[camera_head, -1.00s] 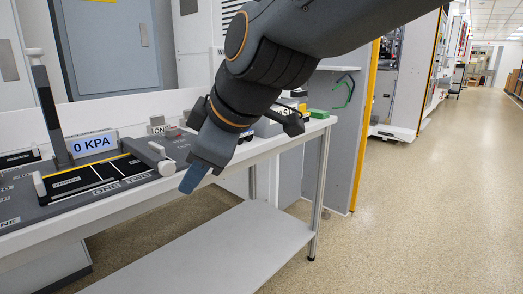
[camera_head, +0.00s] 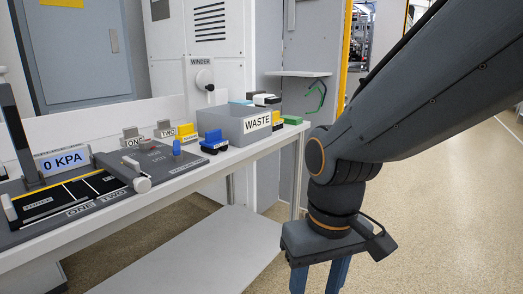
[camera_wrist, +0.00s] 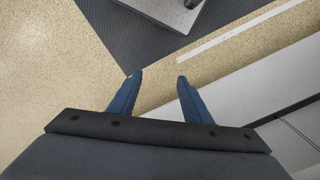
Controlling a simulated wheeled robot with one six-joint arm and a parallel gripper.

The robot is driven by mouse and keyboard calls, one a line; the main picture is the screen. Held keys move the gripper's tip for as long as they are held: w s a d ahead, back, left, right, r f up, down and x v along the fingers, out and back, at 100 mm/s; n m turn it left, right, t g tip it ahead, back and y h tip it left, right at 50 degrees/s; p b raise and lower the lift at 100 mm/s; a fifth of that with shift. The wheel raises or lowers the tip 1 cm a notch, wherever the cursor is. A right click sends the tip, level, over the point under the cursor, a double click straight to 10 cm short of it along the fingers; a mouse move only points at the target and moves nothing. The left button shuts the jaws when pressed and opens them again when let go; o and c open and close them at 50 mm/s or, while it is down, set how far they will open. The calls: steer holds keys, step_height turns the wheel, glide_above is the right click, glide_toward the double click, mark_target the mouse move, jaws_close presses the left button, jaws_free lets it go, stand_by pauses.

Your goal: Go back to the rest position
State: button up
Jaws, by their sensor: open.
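My gripper (camera_head: 320,278) hangs at the lower right of the head view, to the right of the table and apart from it, pointing down. Its two blue fingers are spread with nothing between them; their tips run past the bottom edge of the head view. The wrist view also shows the open, empty fingers (camera_wrist: 153,80) above the speckled floor. My arm comes in from the upper right of the head view.
The white table (camera_head: 200,184) holds a grey WASTE box (camera_head: 225,125), a panel with a 0 KPA display (camera_head: 62,162), yellow and blue blocks, and a green block (camera_head: 292,120). Behind stands a white cabinet marked WINDER (camera_head: 201,61). The floor (camera_head: 440,225) at right is open.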

steer(key=d+r+m+p, duration=0.3)
steer(key=d+r+p, duration=0.7)
steer(key=p, duration=0.8)
steer(key=shift+s+r+h, duration=0.3)
steer(key=shift+s+r, duration=0.05)
steer(key=shift+r, duration=0.8)
